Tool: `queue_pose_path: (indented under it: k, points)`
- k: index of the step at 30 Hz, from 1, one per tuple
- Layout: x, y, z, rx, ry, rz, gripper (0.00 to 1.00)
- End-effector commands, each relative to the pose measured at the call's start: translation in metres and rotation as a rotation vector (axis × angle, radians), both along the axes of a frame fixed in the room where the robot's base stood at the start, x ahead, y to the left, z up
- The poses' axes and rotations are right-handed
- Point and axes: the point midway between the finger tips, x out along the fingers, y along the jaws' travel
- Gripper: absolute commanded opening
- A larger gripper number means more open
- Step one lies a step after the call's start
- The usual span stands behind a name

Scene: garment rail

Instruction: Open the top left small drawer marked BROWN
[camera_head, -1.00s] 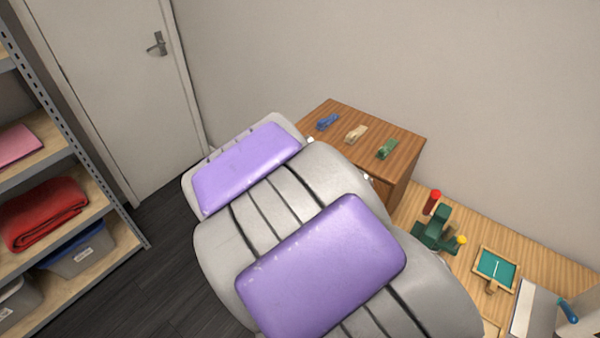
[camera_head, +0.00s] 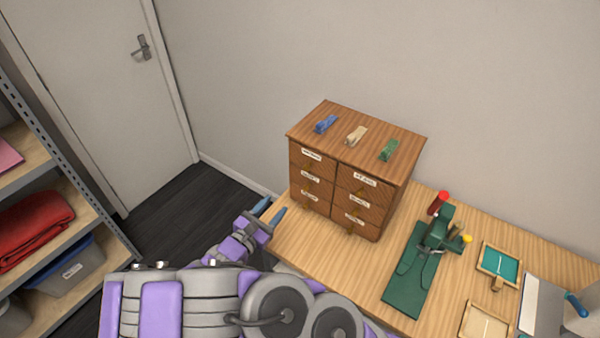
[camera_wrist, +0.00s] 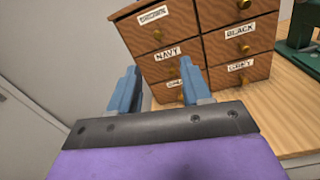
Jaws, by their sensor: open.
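A wooden drawer cabinet (camera_head: 385,158) stands on the bench with two columns of small drawers, all shut. The top left drawer (camera_head: 312,163) carries a white label, too small to read in the head view. My gripper (camera_head: 270,211) is open and empty, left of the cabinet and lower than the top drawer. In the wrist view its blue fingers (camera_wrist: 158,70) point at the left column, apart from it, and partly hide the lowest left drawer.
Blue, cream and green clips (camera_head: 355,135) lie on the cabinet top. The NAVY drawer (camera_wrist: 170,65) is below the top left one. A green device on a mat (camera_head: 415,270) and small trays (camera_head: 497,262) occupy the bench (camera_head: 330,262) to the right. A shelf (camera_head: 75,235) stands left.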

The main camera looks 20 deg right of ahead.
Motion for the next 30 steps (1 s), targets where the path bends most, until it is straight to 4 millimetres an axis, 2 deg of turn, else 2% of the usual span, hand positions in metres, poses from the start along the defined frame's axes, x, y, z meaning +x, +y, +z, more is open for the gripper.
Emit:
queue_pose_path:
  k: [3, 8, 17, 30]
  points:
    - [0.004, 0.003, -0.008, -0.013, 0.021, 0.034, 0.48]
    - [0.011, -0.007, -0.010, -0.015, 0.023, 0.037, 0.48]
    - [0.039, -0.039, -0.010, -0.020, 0.023, 0.034, 0.48]
    - [0.082, -0.099, -0.010, -0.015, 0.021, 0.032, 0.48]
